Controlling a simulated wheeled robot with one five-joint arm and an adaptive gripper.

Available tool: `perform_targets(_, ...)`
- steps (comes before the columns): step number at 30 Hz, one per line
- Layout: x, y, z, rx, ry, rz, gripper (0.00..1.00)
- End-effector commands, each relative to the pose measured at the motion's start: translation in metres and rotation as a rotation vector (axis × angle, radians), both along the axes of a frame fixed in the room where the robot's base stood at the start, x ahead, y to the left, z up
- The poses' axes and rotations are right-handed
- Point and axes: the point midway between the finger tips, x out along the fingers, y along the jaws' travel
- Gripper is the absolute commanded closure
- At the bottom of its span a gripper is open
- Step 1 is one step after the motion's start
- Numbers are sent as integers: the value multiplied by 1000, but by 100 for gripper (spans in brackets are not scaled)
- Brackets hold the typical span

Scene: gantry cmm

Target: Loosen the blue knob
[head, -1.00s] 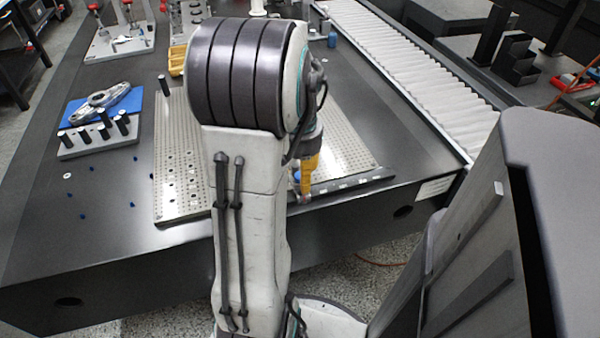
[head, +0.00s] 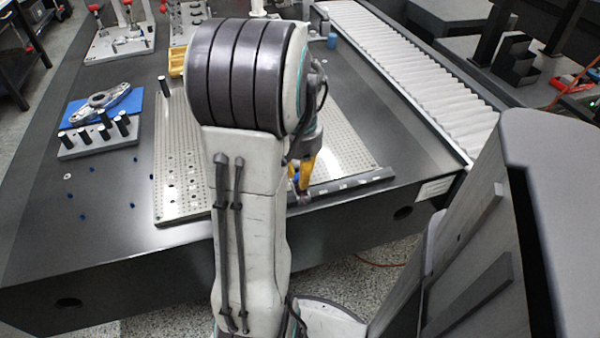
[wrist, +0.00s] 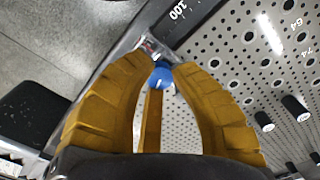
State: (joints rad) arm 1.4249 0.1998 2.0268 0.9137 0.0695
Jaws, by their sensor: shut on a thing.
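A shiny metal piece shows just beyond the fingertips. In the head view my gripper (head: 301,186) points down at the plate's front edge, and a little of the blue knob (head: 296,176) shows beside a finger. My arm hides much of that area.
The perforated plate (head: 345,135) lies on the dark table. A block with several black pins (head: 98,140) and a metal part on a blue mat (head: 105,100) are at left. A roller conveyor (head: 420,65) runs along the right. Dark pegs (wrist: 295,106) stand on the plate.

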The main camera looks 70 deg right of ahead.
Motion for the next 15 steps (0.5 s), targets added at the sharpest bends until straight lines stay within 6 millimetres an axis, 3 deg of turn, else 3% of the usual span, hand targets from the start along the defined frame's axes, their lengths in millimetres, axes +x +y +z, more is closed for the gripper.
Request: perform_targets(15, 0, 1, -1, 5, 1, 307, 100)
